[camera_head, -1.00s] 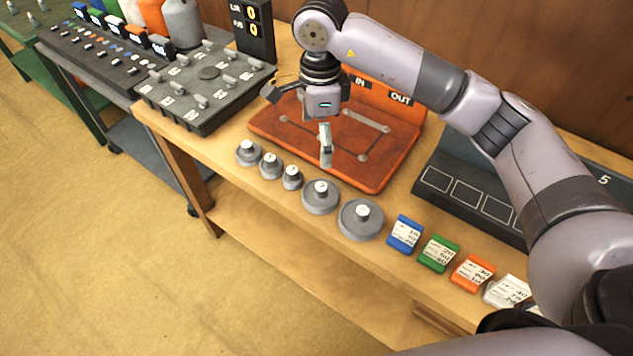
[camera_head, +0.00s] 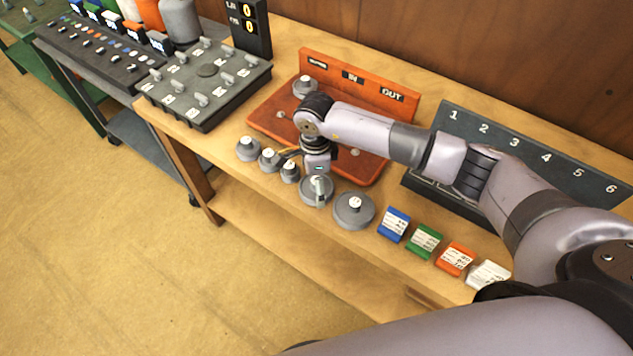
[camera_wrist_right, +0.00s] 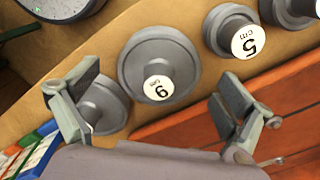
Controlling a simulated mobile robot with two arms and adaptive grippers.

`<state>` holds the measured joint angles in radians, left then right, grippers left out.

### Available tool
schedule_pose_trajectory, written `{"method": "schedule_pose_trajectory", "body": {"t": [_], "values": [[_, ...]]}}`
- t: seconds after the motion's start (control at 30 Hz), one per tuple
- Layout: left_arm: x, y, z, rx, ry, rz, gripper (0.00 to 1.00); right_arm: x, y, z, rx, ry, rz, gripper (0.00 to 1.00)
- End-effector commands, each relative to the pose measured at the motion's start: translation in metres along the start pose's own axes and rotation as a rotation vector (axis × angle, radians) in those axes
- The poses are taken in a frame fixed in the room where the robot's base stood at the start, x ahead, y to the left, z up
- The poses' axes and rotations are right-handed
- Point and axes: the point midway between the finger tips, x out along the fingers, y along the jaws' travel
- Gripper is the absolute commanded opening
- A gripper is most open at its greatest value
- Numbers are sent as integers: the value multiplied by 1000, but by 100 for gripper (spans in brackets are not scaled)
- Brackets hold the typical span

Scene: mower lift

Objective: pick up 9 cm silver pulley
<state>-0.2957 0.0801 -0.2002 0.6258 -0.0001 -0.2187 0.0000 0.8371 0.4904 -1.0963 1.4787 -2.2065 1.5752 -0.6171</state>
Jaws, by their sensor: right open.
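The 9 cm silver pulley (camera_head: 314,193) is a grey disc with a raised hub, in the row of pulleys along the table's front edge. In the right wrist view, the pulley (camera_wrist_right: 145,58) has a white "9 cm" label facing up and sits between the finger lines. My right gripper (camera_head: 317,176) is over it, pointing down. In the wrist view, the gripper (camera_wrist_right: 155,98) is open, with one finger on each side and nothing held. Contact with the pulley cannot be told. My left gripper is not in view.
A larger pulley (camera_head: 354,212) stands close on the right and the 5 cm pulley (camera_head: 290,174) on the left. Coloured blocks (camera_head: 394,224) continue the row. An orange board (camera_head: 270,112) with a pulley (camera_head: 305,88) on it lies behind. A numbered dark rack (camera_head: 540,160) stands right.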

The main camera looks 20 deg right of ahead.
Motion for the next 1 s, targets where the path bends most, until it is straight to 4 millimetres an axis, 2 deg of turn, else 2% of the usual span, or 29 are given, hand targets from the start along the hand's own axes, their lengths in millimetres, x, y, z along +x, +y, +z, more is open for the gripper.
{"method": "schedule_pose_trajectory", "body": {"t": [0.1, 0.33, 1.0], "values": [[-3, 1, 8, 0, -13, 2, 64, 8, 0, 0, -1, -1, 1, 97], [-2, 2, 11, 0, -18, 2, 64, 9, 0, 0, -1, 0, 0, 96], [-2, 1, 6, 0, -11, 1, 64, 9, 0, 0, -1, 0, 0, 51]]}}
